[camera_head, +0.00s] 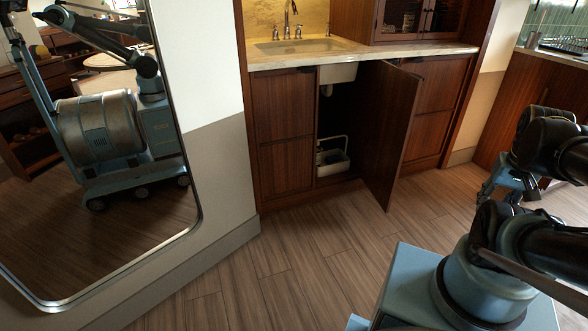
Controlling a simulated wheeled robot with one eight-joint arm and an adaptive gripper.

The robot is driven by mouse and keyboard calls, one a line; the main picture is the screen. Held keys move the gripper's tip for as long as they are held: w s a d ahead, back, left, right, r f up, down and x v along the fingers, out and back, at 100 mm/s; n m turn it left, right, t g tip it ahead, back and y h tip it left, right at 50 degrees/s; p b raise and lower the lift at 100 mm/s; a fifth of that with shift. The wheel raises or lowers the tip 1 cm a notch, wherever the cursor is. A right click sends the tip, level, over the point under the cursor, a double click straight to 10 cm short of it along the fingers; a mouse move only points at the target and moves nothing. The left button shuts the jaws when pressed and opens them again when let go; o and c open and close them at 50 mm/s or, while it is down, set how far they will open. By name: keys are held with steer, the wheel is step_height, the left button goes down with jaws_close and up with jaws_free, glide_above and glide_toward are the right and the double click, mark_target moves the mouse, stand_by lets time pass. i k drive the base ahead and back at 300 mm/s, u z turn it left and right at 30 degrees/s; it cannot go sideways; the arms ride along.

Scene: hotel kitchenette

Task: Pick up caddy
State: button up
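The caddy (333,163) is a small pale, open-topped container with a thin raised handle. It sits on the floor of the open cabinet under the sink, below the drain pipe. Its right end is close to the open door in this view. My gripper (502,190) appears to be the small blue and dark end of my arm at the right. It is well apart from the caddy, outside the cabinet. Its fingers are too small and dark to tell whether they are open or shut.
The cabinet door (389,135) stands open on the right of the opening. The sink counter (400,53) is above. A wall with a large mirror (100,230), reflecting my body, is at left. The wooden floor (290,265) before the cabinet is clear.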

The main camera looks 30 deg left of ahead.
mark_target(325, 170)
steer(key=u, duration=1)
steer(key=i, duration=0.5)
